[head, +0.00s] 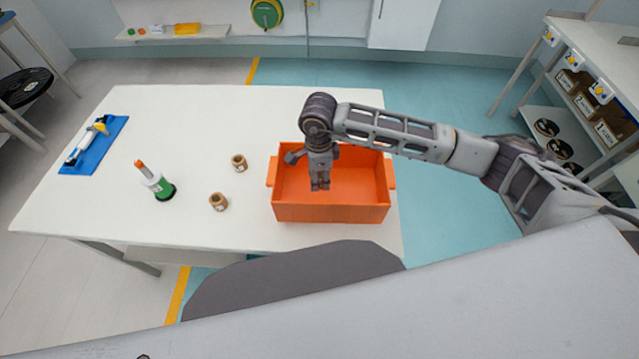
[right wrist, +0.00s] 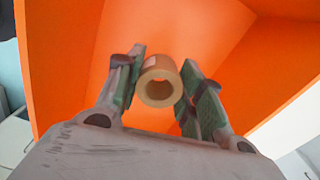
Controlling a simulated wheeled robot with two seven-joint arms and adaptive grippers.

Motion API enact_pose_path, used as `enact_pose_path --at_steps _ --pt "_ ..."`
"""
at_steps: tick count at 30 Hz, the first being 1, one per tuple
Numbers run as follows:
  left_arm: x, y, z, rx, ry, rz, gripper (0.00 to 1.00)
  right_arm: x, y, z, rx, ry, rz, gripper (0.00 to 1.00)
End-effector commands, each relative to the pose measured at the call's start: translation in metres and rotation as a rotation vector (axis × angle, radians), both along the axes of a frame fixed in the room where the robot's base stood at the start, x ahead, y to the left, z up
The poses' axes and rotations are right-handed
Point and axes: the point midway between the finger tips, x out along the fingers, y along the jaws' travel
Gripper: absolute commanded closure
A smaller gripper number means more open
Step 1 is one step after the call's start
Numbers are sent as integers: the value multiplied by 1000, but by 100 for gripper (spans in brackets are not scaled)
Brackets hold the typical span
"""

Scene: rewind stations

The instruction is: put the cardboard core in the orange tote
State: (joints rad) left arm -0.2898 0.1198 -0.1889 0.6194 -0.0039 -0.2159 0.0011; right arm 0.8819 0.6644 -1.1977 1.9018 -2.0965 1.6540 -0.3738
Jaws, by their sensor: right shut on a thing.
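The orange tote (head: 330,213) stands open on the right part of the white table. My right gripper (head: 320,184) points down inside the tote's opening. In the right wrist view the cardboard core (right wrist: 160,67), a short tan tube with a round hole, sits between the green-padded fingers, which are shut on it. The orange walls of the tote (right wrist: 62,60) surround it in that view. In the head view the core cannot be made out at the fingertips. My left gripper is not in view.
Two small tan rolls (head: 239,162) (head: 218,201) stand on the table (head: 190,110) left of the tote. The table's back middle is clear.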

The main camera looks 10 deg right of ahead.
Motion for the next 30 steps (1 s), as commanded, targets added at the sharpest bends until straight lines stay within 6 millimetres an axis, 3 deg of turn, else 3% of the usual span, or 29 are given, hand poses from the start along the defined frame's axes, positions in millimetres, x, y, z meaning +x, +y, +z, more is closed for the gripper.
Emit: enact_pose_path --at_steps 4,16,30 --pt "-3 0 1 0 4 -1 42 0 0 -10 -1 1 0 77" --pt "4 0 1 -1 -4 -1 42 0 0 -14 0 1 0 77" --pt "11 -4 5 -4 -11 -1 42 0 0 -49 0 -1 0 77"
